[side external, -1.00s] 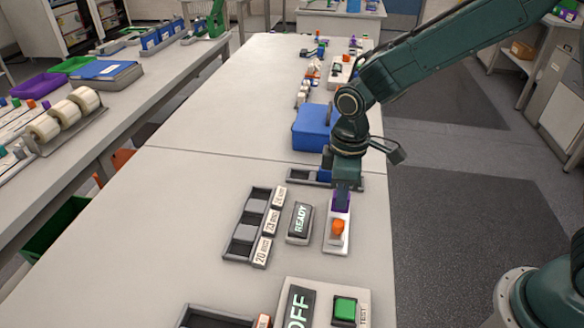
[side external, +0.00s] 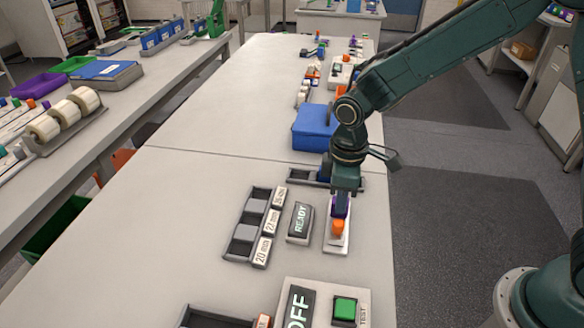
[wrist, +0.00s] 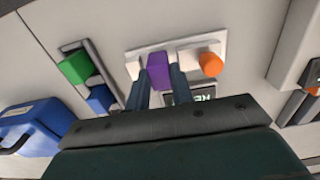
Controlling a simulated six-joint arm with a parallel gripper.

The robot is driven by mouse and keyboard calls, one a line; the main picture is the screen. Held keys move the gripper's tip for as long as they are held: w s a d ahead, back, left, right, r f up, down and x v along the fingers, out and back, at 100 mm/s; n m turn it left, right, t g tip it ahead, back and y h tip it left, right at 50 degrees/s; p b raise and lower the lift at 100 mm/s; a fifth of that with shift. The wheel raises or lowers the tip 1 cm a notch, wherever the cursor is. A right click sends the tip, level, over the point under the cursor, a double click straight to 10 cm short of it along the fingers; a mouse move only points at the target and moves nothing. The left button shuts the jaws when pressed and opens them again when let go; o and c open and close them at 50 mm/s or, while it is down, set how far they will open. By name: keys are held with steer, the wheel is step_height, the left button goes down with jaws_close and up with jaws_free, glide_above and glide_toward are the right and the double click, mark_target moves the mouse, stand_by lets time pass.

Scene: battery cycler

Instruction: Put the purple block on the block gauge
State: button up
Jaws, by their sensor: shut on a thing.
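My gripper (side external: 341,190) is shut on the purple block (side external: 341,208), which shows between the two fingers in the wrist view (wrist: 159,72). The block gauge is a pale narrow base (side external: 335,247) with an orange knob (side external: 338,228). In the wrist view the gauge base (wrist: 134,66) lies behind the purple block, and the orange knob (wrist: 211,64) is to the block's right. The block is over the gauge, close to the knob. I cannot tell whether it touches the base.
A dark READY display (side external: 301,221) stands left of the gauge, beside a labelled slotted tray (side external: 238,243). A rack with a green block (wrist: 76,67) and a blue block (wrist: 100,98) lies behind my gripper. A blue case (side external: 313,128) stands farther back. A green-button box (side external: 344,309) is in front.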

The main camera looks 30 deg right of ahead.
steer(key=shift+f, duration=0.15)
steer(key=o, duration=1)
steer(key=shift+o, duration=0.2)
step_height(320, 180, up, 14)
steer(key=shift+d, duration=0.1)
